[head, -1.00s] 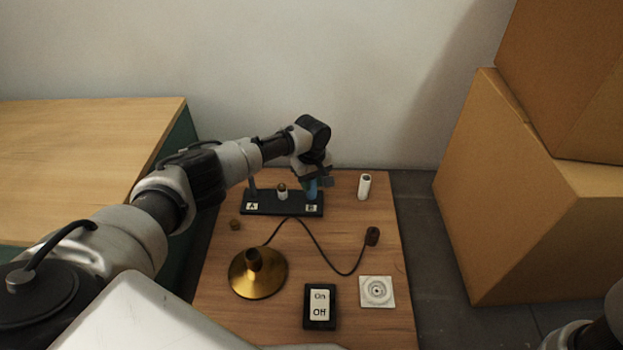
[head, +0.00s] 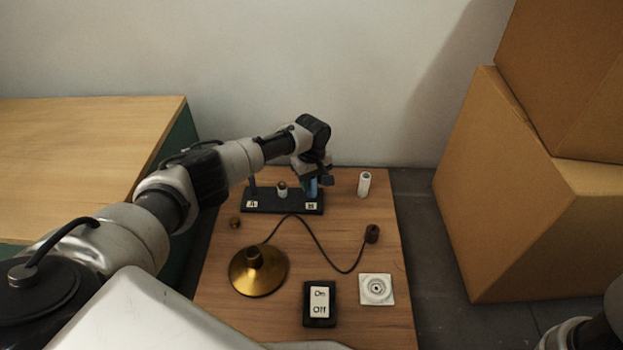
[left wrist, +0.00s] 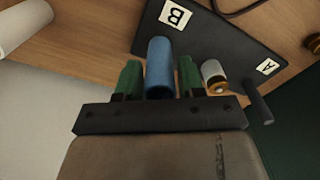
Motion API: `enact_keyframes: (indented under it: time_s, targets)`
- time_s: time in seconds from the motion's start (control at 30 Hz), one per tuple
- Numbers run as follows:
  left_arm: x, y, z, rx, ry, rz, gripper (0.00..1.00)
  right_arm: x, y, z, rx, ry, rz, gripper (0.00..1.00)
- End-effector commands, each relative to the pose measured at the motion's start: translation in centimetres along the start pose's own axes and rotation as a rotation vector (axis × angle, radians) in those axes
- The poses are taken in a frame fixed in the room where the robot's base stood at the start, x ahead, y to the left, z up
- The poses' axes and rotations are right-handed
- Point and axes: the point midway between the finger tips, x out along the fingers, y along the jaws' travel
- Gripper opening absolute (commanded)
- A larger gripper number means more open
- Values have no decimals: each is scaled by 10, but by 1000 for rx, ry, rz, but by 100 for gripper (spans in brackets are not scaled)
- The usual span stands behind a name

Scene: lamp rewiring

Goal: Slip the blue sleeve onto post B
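The blue sleeve (head: 313,187) stands at the B end of the black base (head: 283,206), beside the B label. In the left wrist view the sleeve (left wrist: 159,68) reaches down to the base where post B belongs; post B itself is hidden, apparently inside it. My left gripper (left wrist: 159,80) has its two green fingers on either side of the sleeve, with a narrow gap showing at each side. In the head view my left gripper (head: 313,178) partly covers the sleeve. Post A (left wrist: 259,102) is bare and dark. My right gripper is out of view.
A small white cylinder with a brass cap (head: 282,190) stands between the posts. A white tube (head: 364,184) stands right of the base. The brass lamp foot (head: 258,272), its cord, an On/Off switch (head: 319,304) and a white square plate (head: 376,289) lie in front. Cardboard boxes (head: 530,200) stand right.

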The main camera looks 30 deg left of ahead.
Motion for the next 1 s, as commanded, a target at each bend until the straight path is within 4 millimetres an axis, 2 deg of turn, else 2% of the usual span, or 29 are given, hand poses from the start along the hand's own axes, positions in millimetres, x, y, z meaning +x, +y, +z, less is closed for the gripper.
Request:
enact_keyframes:
  time_s: [0.03, 0.1, 0.47, 0.57, 0.9, 1.0]
  targets:
    - [0, 0, 0, 0, 0, 0, 46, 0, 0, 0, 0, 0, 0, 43]
    - [0, 0, 0, 0, 0, 0, 57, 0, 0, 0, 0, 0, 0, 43]
    - [-5, 0, 0, 0, 0, 0, 57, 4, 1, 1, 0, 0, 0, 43]
    - [-17, 0, 0, 0, -1, 1, 57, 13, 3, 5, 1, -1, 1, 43]
    - [-79, 0, 0, 0, -1, 0, 57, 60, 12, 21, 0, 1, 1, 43]
    - [-91, 0, 0, 0, -1, 0, 57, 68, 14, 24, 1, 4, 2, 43]
